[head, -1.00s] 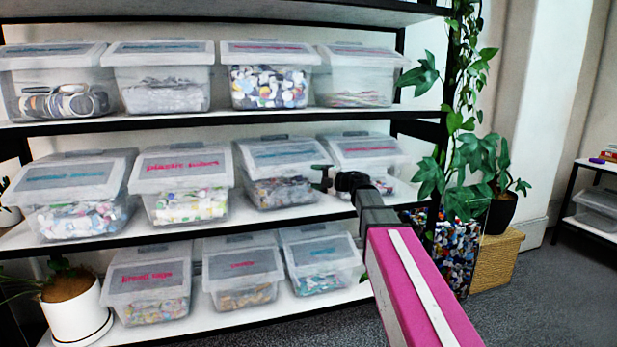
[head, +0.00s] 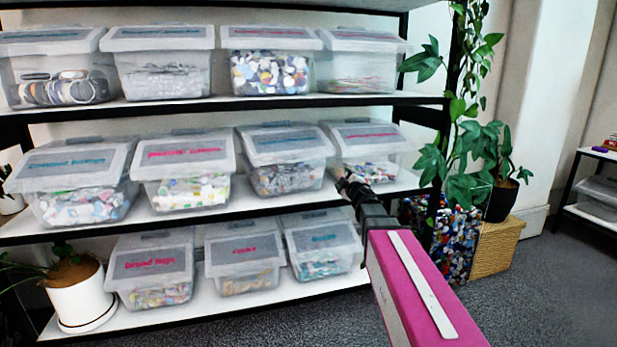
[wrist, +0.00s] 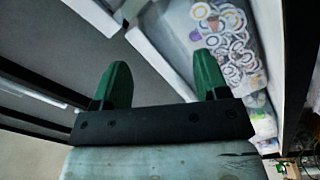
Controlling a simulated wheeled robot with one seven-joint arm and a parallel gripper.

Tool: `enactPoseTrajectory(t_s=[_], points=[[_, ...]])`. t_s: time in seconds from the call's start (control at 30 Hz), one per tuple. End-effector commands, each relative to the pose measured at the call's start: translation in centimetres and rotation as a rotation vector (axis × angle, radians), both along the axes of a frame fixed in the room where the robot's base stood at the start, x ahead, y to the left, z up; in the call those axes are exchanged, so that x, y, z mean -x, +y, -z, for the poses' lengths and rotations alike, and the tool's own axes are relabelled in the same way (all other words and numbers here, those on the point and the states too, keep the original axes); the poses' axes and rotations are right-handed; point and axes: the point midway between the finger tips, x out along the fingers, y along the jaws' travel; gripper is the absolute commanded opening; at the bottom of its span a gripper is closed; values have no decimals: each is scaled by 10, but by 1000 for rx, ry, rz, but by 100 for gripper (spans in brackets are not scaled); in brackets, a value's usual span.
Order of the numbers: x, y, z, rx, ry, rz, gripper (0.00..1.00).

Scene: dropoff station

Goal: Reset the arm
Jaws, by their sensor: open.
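My gripper (head: 347,184) is at the end of my magenta arm, in front of the right part of the middle shelf in the head view. It looks small and dark there. In the wrist view its two green fingers (wrist: 162,72) stand well apart with nothing between them. A clear bin with round, ring-like pieces (wrist: 228,45) shows beyond and to the right of the fingers. I cannot tell how far it is from them.
A black-framed shelf unit (head: 200,224) holds several lidded clear bins on three levels. A hanging plant (head: 468,150), a wicker box (head: 496,248) and a bin of colourful pieces (head: 455,245) stand at its right. A white pot (head: 80,296) stands lower left. Grey floor (head: 545,290) is open at right.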

Motion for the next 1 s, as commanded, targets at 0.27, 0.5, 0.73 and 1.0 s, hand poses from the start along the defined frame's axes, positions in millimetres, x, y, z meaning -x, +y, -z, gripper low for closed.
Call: enactPoseTrajectory(t_s=[0.27, 0.5, 0.73, 1.0], points=[[53, -72, 121, -305, 400, 452, 67], [147, -91, 235, -513, 868, 766, 67], [253, -70, 306, -639, 1343, 948, 67], [308, -49, 325, -680, 1605, 1000, 67]])
